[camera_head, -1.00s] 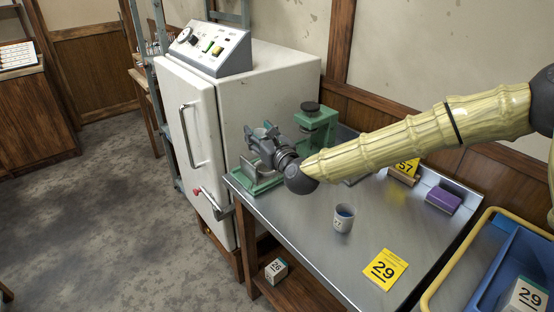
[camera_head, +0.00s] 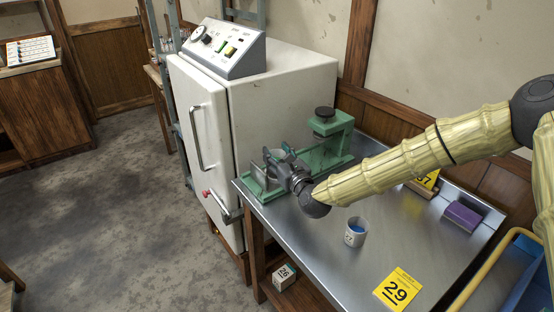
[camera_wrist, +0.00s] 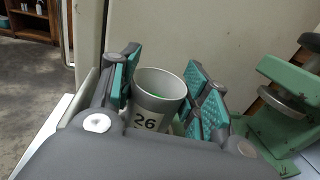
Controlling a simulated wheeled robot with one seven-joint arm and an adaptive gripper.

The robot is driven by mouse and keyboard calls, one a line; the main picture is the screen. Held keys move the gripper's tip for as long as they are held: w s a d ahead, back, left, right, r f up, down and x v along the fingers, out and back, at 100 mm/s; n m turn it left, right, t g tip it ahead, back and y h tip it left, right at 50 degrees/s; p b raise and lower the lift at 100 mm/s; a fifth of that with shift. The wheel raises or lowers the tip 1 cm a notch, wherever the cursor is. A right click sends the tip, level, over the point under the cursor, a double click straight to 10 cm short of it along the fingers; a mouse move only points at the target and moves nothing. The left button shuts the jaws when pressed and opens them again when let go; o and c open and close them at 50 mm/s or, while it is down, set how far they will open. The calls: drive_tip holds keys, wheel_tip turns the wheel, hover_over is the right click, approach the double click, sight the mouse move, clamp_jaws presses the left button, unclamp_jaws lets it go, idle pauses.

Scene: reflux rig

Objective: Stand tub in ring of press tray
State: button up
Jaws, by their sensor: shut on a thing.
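My gripper (camera_head: 281,164) is shut on a grey tub labelled 26, which shows upright between the teal finger pads in the wrist view (camera_wrist: 158,98). The press also stands to the right of the tub in the wrist view (camera_wrist: 290,85). The ring of the press tray is hidden or cannot be told apart behind my gripper, and I cannot tell whether the tub touches it.
A white cabinet (camera_head: 215,130) with a control box stands close on the left. A 26 cube (camera_head: 284,277) lies on the shelf below.

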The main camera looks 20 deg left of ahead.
drive_tip(key=shift+f, duration=0.85)
drive_tip(key=shift+f, duration=0.2)
drive_tip(key=o, duration=0.7)
drive_tip(key=shift+o, duration=0.2)
drive_tip(key=shift+a, duration=0.1)
